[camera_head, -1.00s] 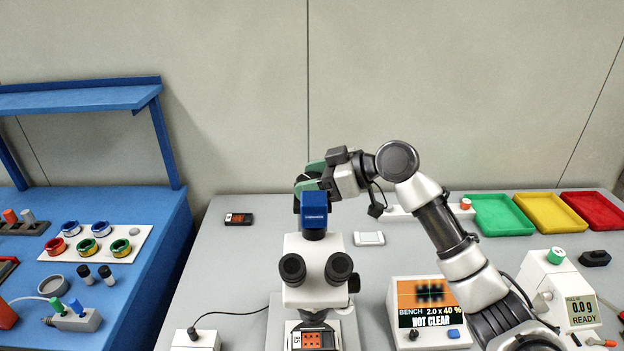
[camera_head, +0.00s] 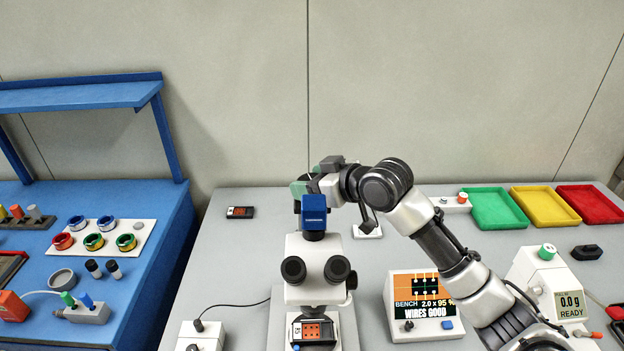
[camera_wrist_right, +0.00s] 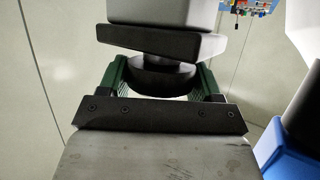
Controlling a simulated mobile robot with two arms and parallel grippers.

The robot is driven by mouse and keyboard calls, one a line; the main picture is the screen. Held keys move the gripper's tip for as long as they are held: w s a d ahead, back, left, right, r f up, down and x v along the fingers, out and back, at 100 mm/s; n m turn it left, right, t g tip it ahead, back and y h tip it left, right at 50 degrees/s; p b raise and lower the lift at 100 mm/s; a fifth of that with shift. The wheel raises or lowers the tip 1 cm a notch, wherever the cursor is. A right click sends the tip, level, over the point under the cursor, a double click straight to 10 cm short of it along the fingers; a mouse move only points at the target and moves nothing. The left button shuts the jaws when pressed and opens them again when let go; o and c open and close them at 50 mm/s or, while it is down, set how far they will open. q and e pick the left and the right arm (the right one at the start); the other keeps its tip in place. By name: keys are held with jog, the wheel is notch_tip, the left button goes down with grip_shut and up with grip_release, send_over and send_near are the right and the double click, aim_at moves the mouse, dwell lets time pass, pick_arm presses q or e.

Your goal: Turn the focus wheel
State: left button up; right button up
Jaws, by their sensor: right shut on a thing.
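The microscope (camera_head: 316,242) stands upright at the front middle of the grey bench, with a blue block (camera_head: 314,208) on top. My right gripper (camera_head: 311,180) reaches behind that block, and its green fingers are shut on a dark round wheel. In the right wrist view the gripper (camera_wrist_right: 162,80) has one finger on each side of the dark wheel (camera_wrist_right: 162,76). In the head view the wheel is mostly hidden by the gripper and block. A display (camera_head: 425,305) right of the microscope reads "2.0 x 95 %" and "WIRES GOOD". My left gripper is out of view.
A blue side bench (camera_head: 130,300) with spools and plugs is at left. Green (camera_head: 497,208), yellow (camera_head: 546,206) and red (camera_head: 590,205) trays lie at back right. A white device (camera_head: 545,285) reads "0.0 g READY". The bench behind the microscope has free room.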

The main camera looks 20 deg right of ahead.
jog(key=shift+r, duration=0.2)
jog(key=o, duration=0.9)
jog(key=shift+f, duration=0.1)
jog(key=shift+d, duration=0.1)
jog(key=shift+s+d+b, duration=0.25)
jog(key=shift+s+b, duration=0.05)
jog(key=shift+s, duration=0.05)
jog(key=shift+b+v, duration=1.5)
jog(key=shift+v, duration=3.45)
